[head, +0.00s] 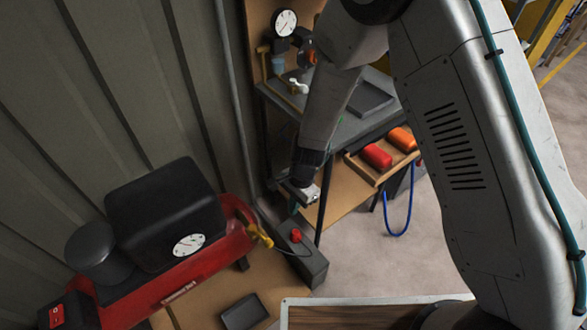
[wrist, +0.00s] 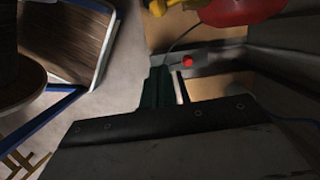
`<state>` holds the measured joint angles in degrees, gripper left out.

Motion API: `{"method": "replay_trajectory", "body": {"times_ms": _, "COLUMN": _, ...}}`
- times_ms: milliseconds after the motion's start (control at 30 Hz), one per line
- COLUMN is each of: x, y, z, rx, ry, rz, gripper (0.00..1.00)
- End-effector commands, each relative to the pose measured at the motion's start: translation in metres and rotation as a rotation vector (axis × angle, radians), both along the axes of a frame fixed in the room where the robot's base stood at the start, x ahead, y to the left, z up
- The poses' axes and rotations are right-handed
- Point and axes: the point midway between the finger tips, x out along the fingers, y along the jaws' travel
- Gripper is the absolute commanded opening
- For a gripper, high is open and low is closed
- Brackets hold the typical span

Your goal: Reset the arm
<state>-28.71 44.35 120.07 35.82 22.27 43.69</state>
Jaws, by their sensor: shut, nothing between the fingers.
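My arm hangs down from the top of the head view, with my gripper (head: 295,207) at its lower end. The gripper points down beside the workbench, above and behind a grey box with a red button (head: 297,237). In the wrist view my gripper (wrist: 168,75) shows as dark green and black fingers, with nothing held. The box's red button (wrist: 187,61) shows just beyond the fingertips; I cannot tell the exact gap. The upper arm covers much of the right side of the head view.
A red compressor (head: 226,240) with a black motor stands at lower left by the ribbed wall. A bench (head: 345,128) carries a dial gauge (head: 285,22); a wooden tray (head: 365,176) holds red and orange items. Open floor (head: 375,260) lies to the right.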

Motion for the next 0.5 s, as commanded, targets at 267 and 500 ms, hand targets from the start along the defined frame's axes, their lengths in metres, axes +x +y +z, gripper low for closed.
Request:
{"method": "replay_trajectory", "body": {"times_ms": 267, "x": -0.005, "y": 0.000, "z": 0.001, "rx": 0.009, "ry": 0.015, "rz": 0.058, "gripper": 0.00}}
{"method": "replay_trajectory", "body": {"times_ms": 500, "x": -0.056, "y": -0.025, "z": 0.046, "rx": 0.058, "ry": 0.151, "rz": 0.408, "gripper": 0.00}}
